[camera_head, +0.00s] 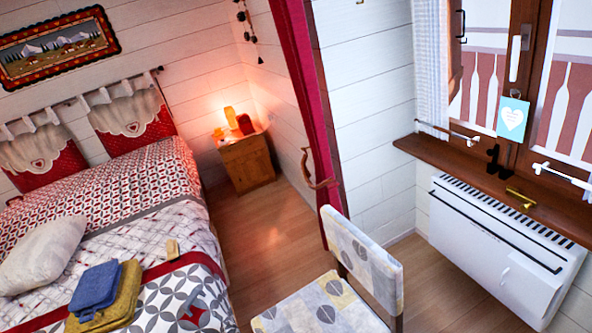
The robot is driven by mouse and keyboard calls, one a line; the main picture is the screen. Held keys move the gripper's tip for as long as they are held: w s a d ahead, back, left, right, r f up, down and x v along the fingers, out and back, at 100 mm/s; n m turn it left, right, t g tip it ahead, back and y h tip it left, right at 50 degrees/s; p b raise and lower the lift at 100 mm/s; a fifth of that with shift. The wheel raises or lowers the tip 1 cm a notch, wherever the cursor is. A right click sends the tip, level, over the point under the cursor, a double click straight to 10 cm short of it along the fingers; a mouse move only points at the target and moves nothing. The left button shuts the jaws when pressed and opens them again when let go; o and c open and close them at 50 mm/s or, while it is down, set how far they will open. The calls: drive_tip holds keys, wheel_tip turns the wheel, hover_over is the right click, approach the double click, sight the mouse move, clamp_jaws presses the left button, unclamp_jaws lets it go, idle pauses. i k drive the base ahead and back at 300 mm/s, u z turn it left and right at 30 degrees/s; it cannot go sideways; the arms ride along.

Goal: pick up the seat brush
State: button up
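I cannot make out a seat brush for certain in this view. A patterned chair shows at the bottom centre, with its backrest (366,262) and part of its seat (308,308); I see no brush on the visible part of the seat. A small tan object (172,248) lies on the bed, too small to identify. A small brass-coloured object (521,197) is on the windowsill, also not clear. My gripper is not in view.
The bed (150,240) fills the left, with a pillow (42,252) and folded blue and yellow towels (97,288). A wooden nightstand (246,163) stands behind. A white heater (490,250) hangs below the wooden windowsill (450,158). Bare floor (265,230) lies between bed and chair.

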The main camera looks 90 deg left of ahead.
sight(173, 253)
drive_tip(key=u, duration=1.35)
drive_tip(key=i, duration=0.15)
drive_tip(key=u, duration=2.2)
drive_tip(key=i, duration=0.5)
drive_tip(key=z, duration=0.25)
drive_tip(key=k, duration=0.55)
drive_tip(key=u, duration=0.25)
drive_tip(key=i, duration=0.55)
drive_tip(key=z, duration=0.1)
